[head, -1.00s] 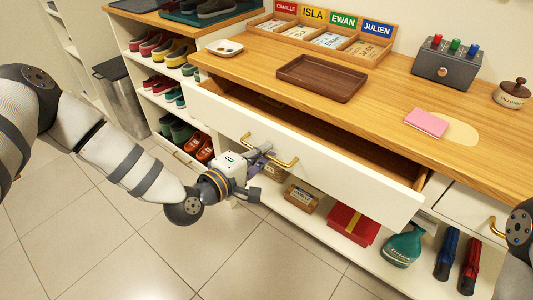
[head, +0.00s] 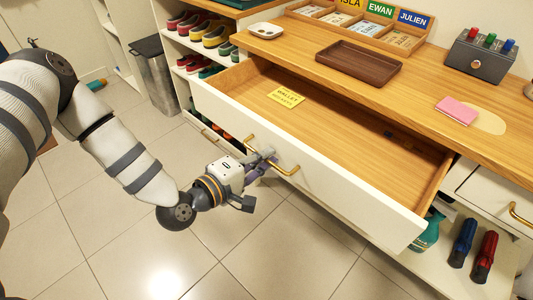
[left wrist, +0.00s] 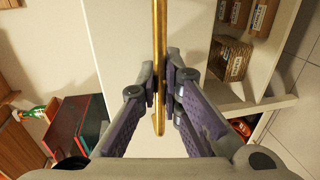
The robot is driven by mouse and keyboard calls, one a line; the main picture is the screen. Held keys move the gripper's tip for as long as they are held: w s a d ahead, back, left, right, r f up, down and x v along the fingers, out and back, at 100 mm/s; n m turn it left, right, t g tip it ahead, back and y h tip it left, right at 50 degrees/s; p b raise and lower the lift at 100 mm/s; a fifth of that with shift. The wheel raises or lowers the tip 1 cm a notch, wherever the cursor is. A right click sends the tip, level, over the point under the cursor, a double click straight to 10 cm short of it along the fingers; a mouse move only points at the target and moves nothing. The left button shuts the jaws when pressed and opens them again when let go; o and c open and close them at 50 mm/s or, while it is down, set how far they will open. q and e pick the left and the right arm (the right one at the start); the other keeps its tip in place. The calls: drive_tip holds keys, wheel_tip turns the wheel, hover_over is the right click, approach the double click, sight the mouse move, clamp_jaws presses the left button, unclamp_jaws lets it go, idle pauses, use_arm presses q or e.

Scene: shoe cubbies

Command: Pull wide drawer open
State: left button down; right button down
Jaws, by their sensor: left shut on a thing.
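The wide drawer (head: 330,182) is white-fronted with a bare wooden inside, and it stands well open below the wooden counter. A yellow wallet card (head: 286,96) lies inside it at the left. The brass bar handle (head: 287,171) runs across the drawer front. In the left wrist view the handle (left wrist: 159,50) passes upright between the fingers of my left gripper (left wrist: 167,88). My right gripper is not in view.
A brown tray (head: 358,63), a pink notepad (head: 456,110) and a grey box (head: 480,55) with coloured knobs stand on the counter. Shoe shelves (head: 203,45) are at the left. The tiled floor before the drawer is clear.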

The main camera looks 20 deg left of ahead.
use_arm(q)
drive_tip(key=c, duration=2)
unclamp_jaws()
drive_tip(key=v, duration=1.2)
